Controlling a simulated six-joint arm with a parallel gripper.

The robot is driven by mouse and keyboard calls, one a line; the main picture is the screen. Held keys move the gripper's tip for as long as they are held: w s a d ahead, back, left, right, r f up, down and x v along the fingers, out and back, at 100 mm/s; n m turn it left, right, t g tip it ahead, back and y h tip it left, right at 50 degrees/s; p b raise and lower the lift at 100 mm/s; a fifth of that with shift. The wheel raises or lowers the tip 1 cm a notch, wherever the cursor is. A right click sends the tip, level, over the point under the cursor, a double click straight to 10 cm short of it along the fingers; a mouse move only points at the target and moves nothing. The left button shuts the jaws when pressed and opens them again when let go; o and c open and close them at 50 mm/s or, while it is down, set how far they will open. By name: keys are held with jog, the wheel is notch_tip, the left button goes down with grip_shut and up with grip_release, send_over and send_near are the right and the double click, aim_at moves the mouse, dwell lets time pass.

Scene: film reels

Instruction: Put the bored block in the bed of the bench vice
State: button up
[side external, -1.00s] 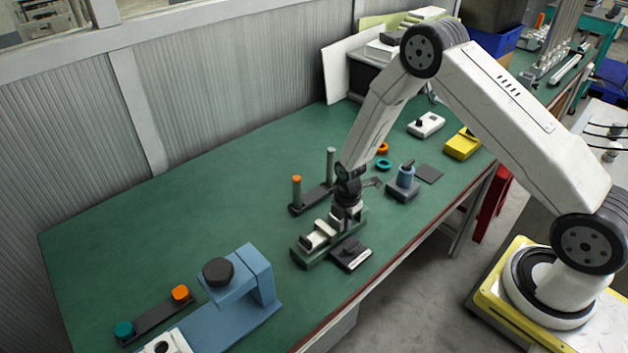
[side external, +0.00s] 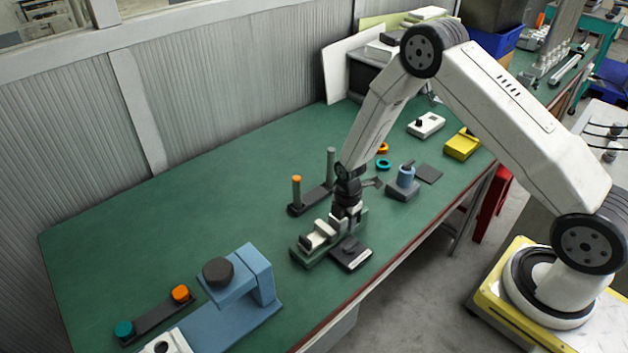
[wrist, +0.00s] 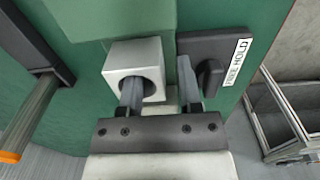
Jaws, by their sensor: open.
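A white bored block (wrist: 122,52) with a round hole shows in the wrist view, just beyond my fingers. My gripper (side external: 345,222) is open above the back end of the bench vice (side external: 312,259), which has a green base and pale jaws. In the wrist view my gripper (wrist: 161,94) has its left finger overlapping the hole; I cannot tell how deep it reaches. The right finger is to the right of the block with a gap. In the side view my fingers and wrist make the block hard to tell from the vice's pale parts.
A dark plate (wrist: 209,48) with a black knob and a HOLD label lies beside the vice. A peg stand (side external: 316,198) is behind it. A blue press (side external: 235,310) stands front left, near a dark bar (side external: 152,318) with coloured caps. The back-left bench is clear.

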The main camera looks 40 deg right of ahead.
aim_at(346, 219)
notch_tip(346, 219, up, 12)
dwell(0.8)
jog(key=shift+r, duration=0.1)
dwell(0.5)
jog(key=s+a+r+m+t, duration=0.2)
jog(key=s+r+m, duration=0.8)
jog(key=s+m, duration=0.5)
jog(key=m, duration=0.3)
jog(key=shift+a+r+t, duration=0.3)
jog(key=shift+a+r, duration=0.1)
